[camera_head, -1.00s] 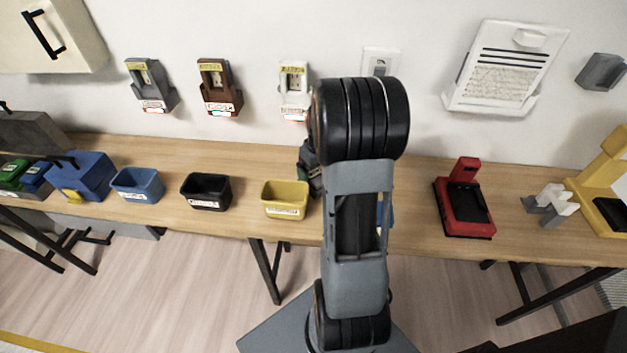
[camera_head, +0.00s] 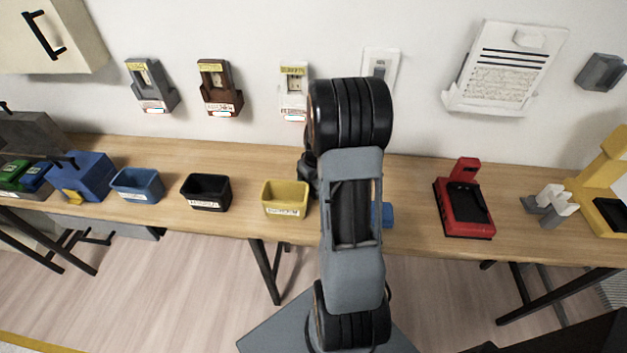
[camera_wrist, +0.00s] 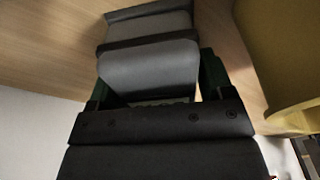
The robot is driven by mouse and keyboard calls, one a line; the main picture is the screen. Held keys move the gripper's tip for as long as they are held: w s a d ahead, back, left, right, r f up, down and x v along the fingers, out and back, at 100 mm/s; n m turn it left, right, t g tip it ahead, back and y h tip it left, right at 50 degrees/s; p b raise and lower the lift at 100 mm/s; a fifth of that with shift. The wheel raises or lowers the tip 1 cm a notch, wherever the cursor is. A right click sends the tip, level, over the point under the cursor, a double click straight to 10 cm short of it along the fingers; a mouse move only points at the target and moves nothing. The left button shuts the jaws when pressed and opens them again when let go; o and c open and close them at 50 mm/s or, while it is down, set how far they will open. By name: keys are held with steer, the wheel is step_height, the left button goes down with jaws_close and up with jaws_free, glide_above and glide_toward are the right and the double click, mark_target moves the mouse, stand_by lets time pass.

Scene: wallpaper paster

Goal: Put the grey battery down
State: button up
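The grey battery (camera_wrist: 150,70) fills the middle of the wrist view, a rounded grey block with a dark band across it. My gripper (camera_wrist: 155,85) has one green finger on each side of it, close against its sides, and appears shut on it. Wood tabletop shows behind the battery; I cannot tell whether its far end touches the wood. In the head view my arm hides the battery and most of the gripper, which is over the table just right of the yellow bin (camera_head: 285,200).
The yellow bin's wall (camera_wrist: 275,55) is close on the right in the wrist view. A black bin (camera_head: 206,193) and blue bin (camera_head: 137,186) stand further left. A blue object (camera_head: 387,214) is partly hidden by my arm. A red device (camera_head: 463,205) stands right, with bare wood between.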

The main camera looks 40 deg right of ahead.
steer(key=c, duration=0.9)
steer(key=shift+r, duration=0.15)
steer(key=shift+c, duration=0.4)
